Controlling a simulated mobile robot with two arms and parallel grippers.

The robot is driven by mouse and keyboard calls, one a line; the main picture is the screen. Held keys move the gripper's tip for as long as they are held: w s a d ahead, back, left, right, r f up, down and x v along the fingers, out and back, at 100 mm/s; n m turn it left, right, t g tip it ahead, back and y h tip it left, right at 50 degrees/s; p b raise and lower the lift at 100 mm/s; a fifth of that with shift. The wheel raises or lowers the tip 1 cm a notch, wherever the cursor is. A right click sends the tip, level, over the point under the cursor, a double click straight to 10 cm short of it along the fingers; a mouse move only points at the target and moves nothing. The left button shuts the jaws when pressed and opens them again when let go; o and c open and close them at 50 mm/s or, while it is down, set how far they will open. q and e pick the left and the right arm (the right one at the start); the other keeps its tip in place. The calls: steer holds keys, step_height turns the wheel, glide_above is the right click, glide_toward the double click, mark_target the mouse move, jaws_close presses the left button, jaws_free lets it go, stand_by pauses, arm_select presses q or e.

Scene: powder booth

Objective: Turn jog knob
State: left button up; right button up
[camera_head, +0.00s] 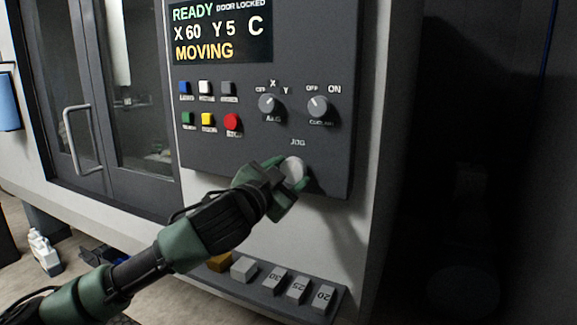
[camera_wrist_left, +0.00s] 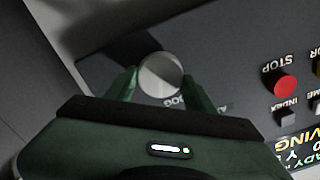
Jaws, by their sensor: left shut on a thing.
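The jog knob (camera_head: 294,172) is a light grey round knob below the JOG label, low on the dark control panel (camera_head: 330,180). My left gripper (camera_head: 283,188) has its green fingers on either side of the knob and is shut on it. In the left wrist view the knob (camera_wrist_left: 161,75) sits between the two green fingertips (camera_wrist_left: 165,84). The display (camera_head: 220,32) reads READY, DOOR LOCKED, X 60, Y 5, C and MOVING. My right gripper is not in view.
Above the knob are the axis selector (camera_head: 269,104) and another rotary switch (camera_head: 318,107). A red stop button (camera_head: 232,122) and several small coloured buttons are to the left. A shelf (camera_head: 338,293) with numbered blocks (camera_head: 297,287) lies below. A door handle (camera_head: 81,140) is at left.

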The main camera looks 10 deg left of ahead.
arm_select(q)
steer(key=m+p, duration=0.4)
steer(key=m, duration=0.1)
steer(key=shift+m, duration=0.3)
steer(key=m+p, duration=0.4)
steer(key=m, duration=0.1)
steer(key=shift+d+m, duration=0.1)
steer(key=shift+m, duration=0.2)
steer(key=m+p, duration=0.4)
steer(key=m, duration=0.2)
steer(key=shift+f+p, duration=0.15)
steer(key=shift+p, duration=0.25)
steer(key=m+p, duration=0.2)
steer(key=m, duration=0.1)
steer(key=shift+f, duration=0.1)
steer(key=shift+f+m+p, duration=0.1)
steer(key=shift+m+p, duration=0.2)
steer(key=shift+m, duration=0.3)
steer(key=o, duration=1.4)
steer(key=shift+c, duration=0.2)
